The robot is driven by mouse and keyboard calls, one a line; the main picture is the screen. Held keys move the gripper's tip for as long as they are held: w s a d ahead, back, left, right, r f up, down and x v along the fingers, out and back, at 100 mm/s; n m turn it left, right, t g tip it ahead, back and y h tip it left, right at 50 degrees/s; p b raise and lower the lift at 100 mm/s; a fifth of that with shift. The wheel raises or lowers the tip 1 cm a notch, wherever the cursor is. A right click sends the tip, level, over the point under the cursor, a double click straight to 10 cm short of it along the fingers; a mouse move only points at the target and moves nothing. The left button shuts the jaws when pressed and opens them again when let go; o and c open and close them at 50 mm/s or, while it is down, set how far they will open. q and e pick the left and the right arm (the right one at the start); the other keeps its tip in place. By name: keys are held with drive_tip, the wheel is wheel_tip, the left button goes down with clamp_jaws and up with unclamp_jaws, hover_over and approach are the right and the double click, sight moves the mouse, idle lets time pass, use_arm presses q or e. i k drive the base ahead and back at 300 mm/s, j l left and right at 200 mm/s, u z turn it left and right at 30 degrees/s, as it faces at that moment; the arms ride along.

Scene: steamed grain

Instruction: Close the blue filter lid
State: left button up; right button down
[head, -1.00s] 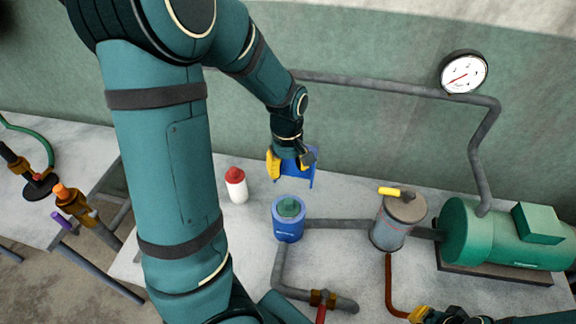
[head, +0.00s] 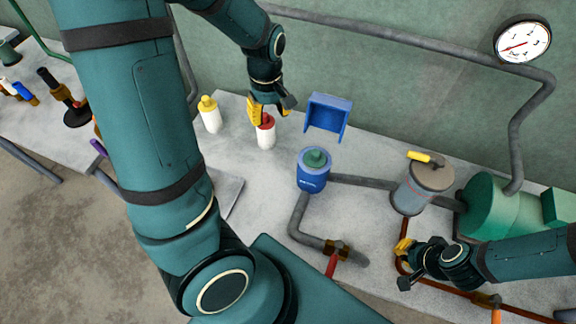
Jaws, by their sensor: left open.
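The blue filter housing (head: 312,178) stands upright on the bench with a green piece (head: 315,158) showing in its top. The blue lid (head: 329,114), a squared, bracket-like piece, is raised behind the housing and does not cover it. My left gripper (head: 271,106) is open, left of the lid and apart from it. In the picture it overlaps the top of a white bottle with a red cap (head: 266,122); I cannot tell whether they touch. My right gripper (head: 404,266) is open and empty at the lower right, over the copper pipe.
A yellow-capped bottle (head: 210,115) stands at the left. A grey canister with a yellow handle (head: 425,183), pipes, a red-handled valve (head: 333,262) and a green motor (head: 490,215) crowd the right. A pressure gauge (head: 522,42) is at the wall.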

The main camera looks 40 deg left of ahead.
sight(326, 112)
drive_tip(key=u, duration=0.85)
